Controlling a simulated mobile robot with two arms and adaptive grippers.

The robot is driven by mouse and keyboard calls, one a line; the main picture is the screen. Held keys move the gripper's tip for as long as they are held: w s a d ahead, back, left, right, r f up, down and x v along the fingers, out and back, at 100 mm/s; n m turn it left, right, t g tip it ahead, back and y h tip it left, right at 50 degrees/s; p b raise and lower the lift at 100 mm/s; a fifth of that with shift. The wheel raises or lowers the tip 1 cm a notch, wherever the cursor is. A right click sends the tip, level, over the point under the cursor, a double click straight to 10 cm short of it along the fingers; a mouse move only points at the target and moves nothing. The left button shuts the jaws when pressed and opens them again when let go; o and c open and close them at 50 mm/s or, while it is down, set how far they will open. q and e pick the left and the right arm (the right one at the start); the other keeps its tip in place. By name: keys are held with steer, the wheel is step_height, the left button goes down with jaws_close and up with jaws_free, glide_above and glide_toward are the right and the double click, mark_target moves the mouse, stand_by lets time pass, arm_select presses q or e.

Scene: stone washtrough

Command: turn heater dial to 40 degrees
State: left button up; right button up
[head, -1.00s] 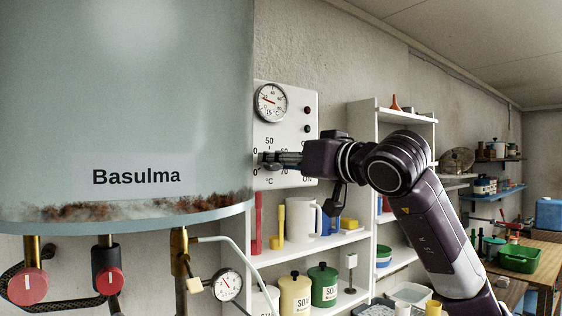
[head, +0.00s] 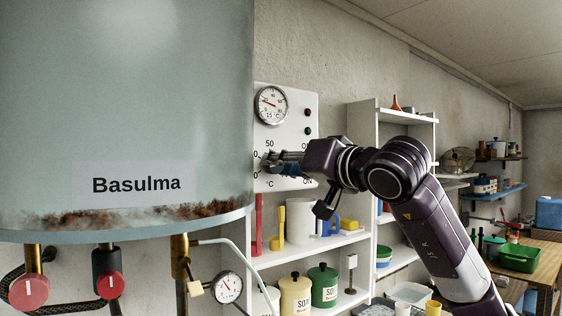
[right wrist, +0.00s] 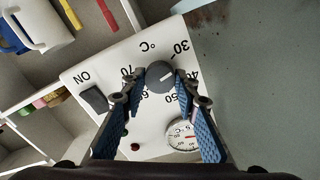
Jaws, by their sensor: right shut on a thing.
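The heater dial (right wrist: 159,73) is a dark grey round knob on a white control panel (right wrist: 115,75), with numbers from 30 to 70 around it. In the right wrist view, its white mark points to the right, roughly between 30 and 40; the exact reading is hard to tell. My right gripper (right wrist: 161,85) is shut on the dial, one blue-padded finger on each side. In the head view, my right gripper (head: 272,162) reaches the panel (head: 299,98) from the right and hides most of the dial. My left gripper is not in view.
A large pale blue Basulma tank (head: 125,90) stands close left of the panel. A round thermometer (head: 271,105) sits above the dial. A white shelf (head: 340,243) with a mug (head: 299,222) and tins is below. Red valves (head: 110,285) hang under the tank.

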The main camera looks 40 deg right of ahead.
steer(key=shift+m+p, duration=0.55)
steer(key=shift+m, duration=3.45)
steer(key=shift+r+m, duration=0.1)
steer(key=shift+m, duration=0.2)
steer(key=o, duration=1.1)
steer(key=shift+o, duration=0.2)
steer(key=shift+s, duration=0.1)
steer(key=s+a, duration=0.1)
steer(key=s, duration=1.1)
steer(key=shift+a, duration=0.2)
